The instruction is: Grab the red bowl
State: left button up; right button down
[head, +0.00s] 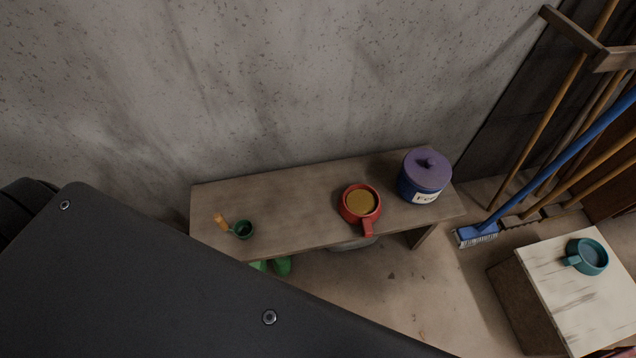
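The red bowl (346,213) sits upright on a wooden bench (290,199) against the wall. It holds something yellow-brown, and a red handle points toward the front edge of the bench. Neither of my grippers shows in the head view, so I cannot tell how they stand to the bowl. A large dark panel covers the lower left of the view and hides the floor and part of the bench's front there.
A purple-lidded blue pot (421,184) stands right of the bowl. A teal mug (591,254) sits on a pale-topped block (566,300). Brooms (560,163) lean at the right.

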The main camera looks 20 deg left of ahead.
aim_at(360, 204)
jog(key=u, duration=2.8)
jog(key=k, duration=2.1)
jog(key=z, duration=2.2)
jog(key=i, duration=0.5)
jog(key=z, duration=0.05)
